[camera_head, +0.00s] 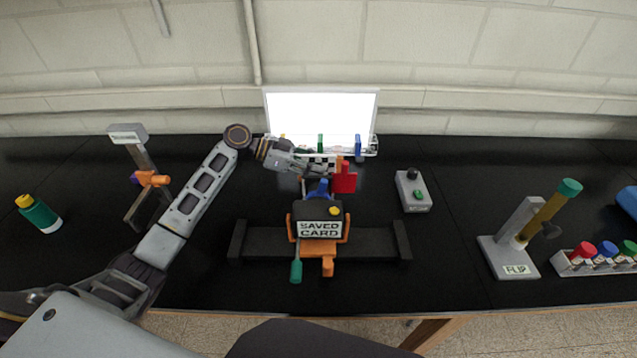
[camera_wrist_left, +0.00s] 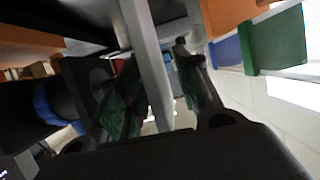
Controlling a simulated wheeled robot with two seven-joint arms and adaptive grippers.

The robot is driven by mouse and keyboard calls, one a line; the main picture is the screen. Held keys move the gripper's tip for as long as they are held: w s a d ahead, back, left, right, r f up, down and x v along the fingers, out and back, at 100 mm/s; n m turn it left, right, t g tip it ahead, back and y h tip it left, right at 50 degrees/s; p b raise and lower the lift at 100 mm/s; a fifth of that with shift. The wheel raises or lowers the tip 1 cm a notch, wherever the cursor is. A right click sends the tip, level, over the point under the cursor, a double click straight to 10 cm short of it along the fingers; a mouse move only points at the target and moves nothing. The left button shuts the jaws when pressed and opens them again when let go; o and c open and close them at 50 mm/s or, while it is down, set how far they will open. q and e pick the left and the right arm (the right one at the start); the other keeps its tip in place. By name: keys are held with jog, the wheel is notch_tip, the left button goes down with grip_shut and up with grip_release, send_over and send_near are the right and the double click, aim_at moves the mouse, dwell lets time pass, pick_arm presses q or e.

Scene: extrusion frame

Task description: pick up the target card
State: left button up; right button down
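Several coloured cards stand in and near a rack in front of a bright white panel. They include a green card (camera_head: 320,142) and a blue card (camera_head: 358,145). A red card (camera_head: 344,182) stands in front, just right of my left gripper (camera_head: 318,172). Which card is the target I cannot tell. In the left wrist view my gripper's fingers (camera_wrist_left: 158,92) are apart, with a pale grey strip passing between them; whether they touch it is unclear. A green panel (camera_wrist_left: 276,42) and a blue one (camera_wrist_left: 228,51) show at the upper right there. My right gripper is out of view.
A stand labelled SAVED CARD (camera_head: 320,229) is in the front middle. A grey control box (camera_head: 412,191) is right of it. A FLIP stand (camera_head: 512,255) and a tray of coloured caps (camera_head: 590,264) are at the right. A green bottle (camera_head: 40,216) and an upright post (camera_head: 138,165) are at the left.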

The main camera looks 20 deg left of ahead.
pick_arm(q)
jog(key=shift+w+d+f, duration=0.15)
jog(key=shift+d+f, duration=0.15)
jog(key=shift+d, duration=0.25)
jog(key=shift+c, duration=0.4)
grip_shut()
